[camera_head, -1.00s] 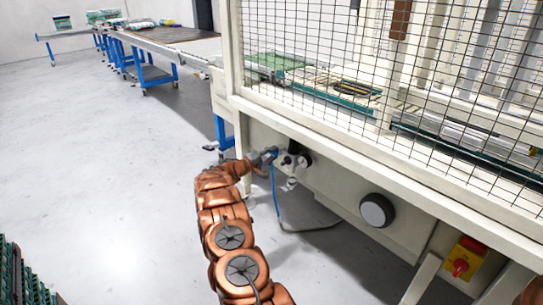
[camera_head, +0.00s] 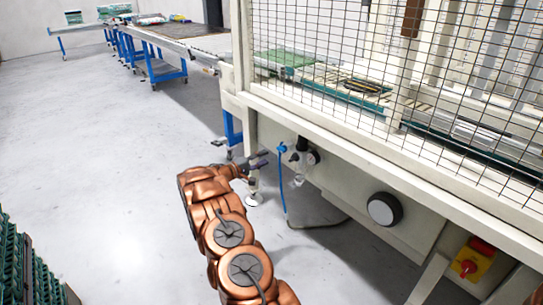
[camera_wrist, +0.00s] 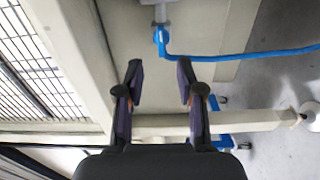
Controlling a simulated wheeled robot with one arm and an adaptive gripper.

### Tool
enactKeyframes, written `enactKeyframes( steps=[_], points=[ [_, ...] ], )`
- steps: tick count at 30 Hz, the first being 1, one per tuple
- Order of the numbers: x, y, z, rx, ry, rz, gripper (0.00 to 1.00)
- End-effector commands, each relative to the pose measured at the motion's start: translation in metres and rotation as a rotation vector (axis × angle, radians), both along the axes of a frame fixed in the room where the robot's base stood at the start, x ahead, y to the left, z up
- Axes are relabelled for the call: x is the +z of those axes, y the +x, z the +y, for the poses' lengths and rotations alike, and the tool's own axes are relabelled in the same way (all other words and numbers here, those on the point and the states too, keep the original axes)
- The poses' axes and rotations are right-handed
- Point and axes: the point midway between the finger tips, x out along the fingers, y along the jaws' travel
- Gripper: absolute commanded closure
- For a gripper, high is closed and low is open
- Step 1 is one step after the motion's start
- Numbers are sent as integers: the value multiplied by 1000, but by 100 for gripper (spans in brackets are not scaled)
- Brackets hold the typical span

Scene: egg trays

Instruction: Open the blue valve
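The blue valve (camera_wrist: 161,40) is on the cream machine panel, at the top middle of the wrist view. A blue hose (camera_wrist: 240,54) runs from it to the right. In the head view the blue valve (camera_head: 282,149) is small, at the left end of the panel's fittings, with the hose (camera_head: 283,190) hanging below. My gripper (camera_wrist: 160,80) is open and empty, its two dark fingers apart and pointing toward the valve without touching it. In the head view my gripper (camera_head: 258,160) is just left of the valve.
A regulator with gauge (camera_head: 308,157) sits right of the valve. A round black-and-white knob (camera_head: 384,209) and a red-yellow switch (camera_head: 473,258) are further right. A mesh guard (camera_head: 390,70) stands above. Green egg trays (camera_head: 25,265) are at lower left.

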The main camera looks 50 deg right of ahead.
Motion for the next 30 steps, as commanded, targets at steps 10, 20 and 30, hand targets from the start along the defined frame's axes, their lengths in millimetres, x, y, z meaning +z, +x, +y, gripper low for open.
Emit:
enactKeyframes(
  steps=[10,20,30],
  points=[
    [-1,6,25,-1,1,1,62],
    [-1,6,26,-2,1,1,62],
    [6,5,28,-6,10,-1,62]
  ],
)
